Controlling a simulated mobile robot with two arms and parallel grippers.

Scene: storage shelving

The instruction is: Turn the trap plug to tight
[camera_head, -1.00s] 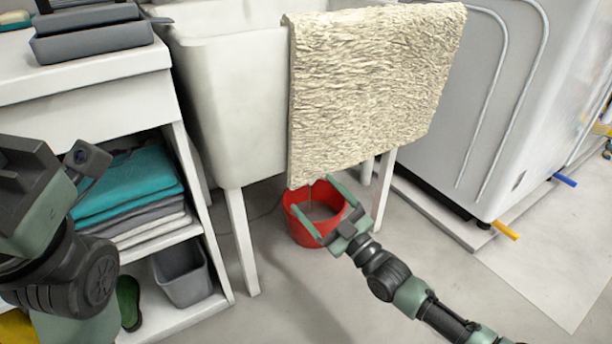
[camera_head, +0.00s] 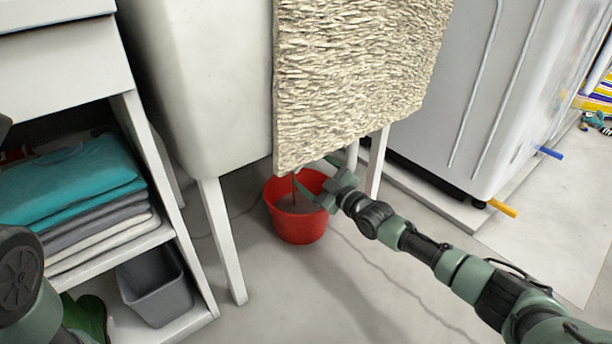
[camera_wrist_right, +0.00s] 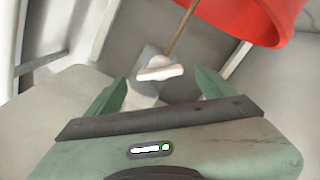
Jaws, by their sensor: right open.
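A white piece that looks like the trap plug (camera_wrist_right: 160,73) shows in the right wrist view, with a thin brown stream or rod running from it toward the red bucket (camera_wrist_right: 245,12). My right gripper (camera_wrist_right: 160,90) is open, with one finger on each side of the plug; I cannot tell whether they touch it. In the head view my right gripper (camera_head: 318,180) is under the towel's lower edge, over the rim of the red bucket (camera_head: 300,228). The towel and sink hide most of the trap there. Only links of my left arm show at the left edge.
A cream towel (camera_head: 355,75) hangs over the white sink (camera_head: 205,90), which stands on white legs. A shelf with folded towels (camera_head: 70,185) and a grey bin (camera_head: 155,285) is at left. A white appliance (camera_head: 480,110) is at right. Floor in front is clear.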

